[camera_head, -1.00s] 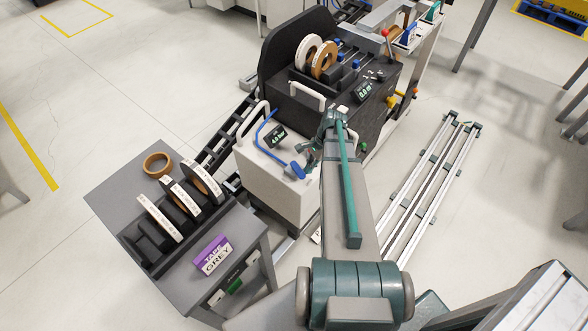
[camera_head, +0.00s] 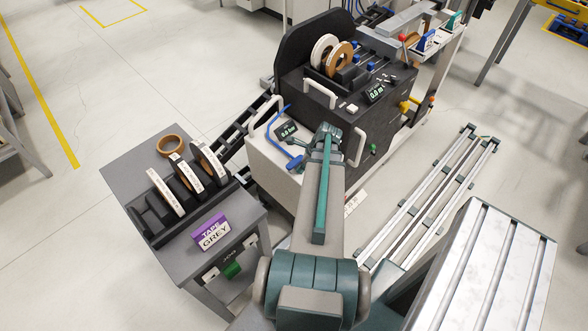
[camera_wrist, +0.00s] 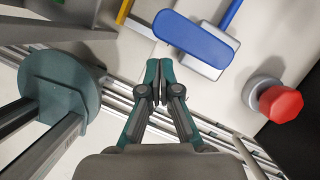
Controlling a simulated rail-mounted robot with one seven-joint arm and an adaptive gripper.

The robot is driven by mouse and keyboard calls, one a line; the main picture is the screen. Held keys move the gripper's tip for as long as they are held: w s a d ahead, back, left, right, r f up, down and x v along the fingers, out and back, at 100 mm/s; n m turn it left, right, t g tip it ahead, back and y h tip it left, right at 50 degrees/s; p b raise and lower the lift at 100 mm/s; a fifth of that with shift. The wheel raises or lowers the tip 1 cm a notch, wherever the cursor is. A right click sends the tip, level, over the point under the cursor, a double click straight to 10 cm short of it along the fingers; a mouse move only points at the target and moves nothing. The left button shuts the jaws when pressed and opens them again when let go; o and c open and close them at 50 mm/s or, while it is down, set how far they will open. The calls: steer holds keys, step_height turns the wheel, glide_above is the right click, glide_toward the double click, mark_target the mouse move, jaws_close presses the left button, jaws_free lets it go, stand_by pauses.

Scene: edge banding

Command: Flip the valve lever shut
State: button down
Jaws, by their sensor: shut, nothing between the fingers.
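The valve lever (camera_wrist: 195,35) is a blue rounded paddle on a pale grey valve body (camera_wrist: 206,68), near the top of the wrist view. In the head view the blue lever (camera_head: 295,163) sits on the white cabinet at the end of a blue hose (camera_head: 270,130). My gripper (camera_wrist: 158,80) is shut and empty. In the wrist view its fingertips appear just below and left of the paddle; I cannot tell whether they touch it. In the head view my gripper (camera_head: 326,138) is over the cabinet, right of the lever, and my arm hides part of the cabinet.
A red knob (camera_wrist: 281,103) stands right of my gripper in the wrist view. The black machine with tape rolls (camera_head: 330,54) is behind the cabinet. A grey tape stand (camera_head: 203,260) is at left, and a slatted table (camera_head: 490,265) at right.

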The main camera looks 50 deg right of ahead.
steer(key=shift+w+a, duration=0.45)
steer(key=shift+w, duration=0.15)
steer(key=shift+w, duration=0.2)
steer(key=shift+a, duration=0.1)
steer(key=s, duration=0.4)
steer(key=shift+s+a, duration=0.25)
steer(key=shift+a, duration=0.1)
steer(key=a+b+v, duration=0.1)
steer(key=v, duration=0.8)
steer(key=shift+s+r+b, duration=0.15)
steer(key=shift+r+b, duration=0.2)
steer(key=shift+r, duration=0.1)
steer(key=shift+a, duration=0.1)
steer(key=shift+f, duration=0.1)
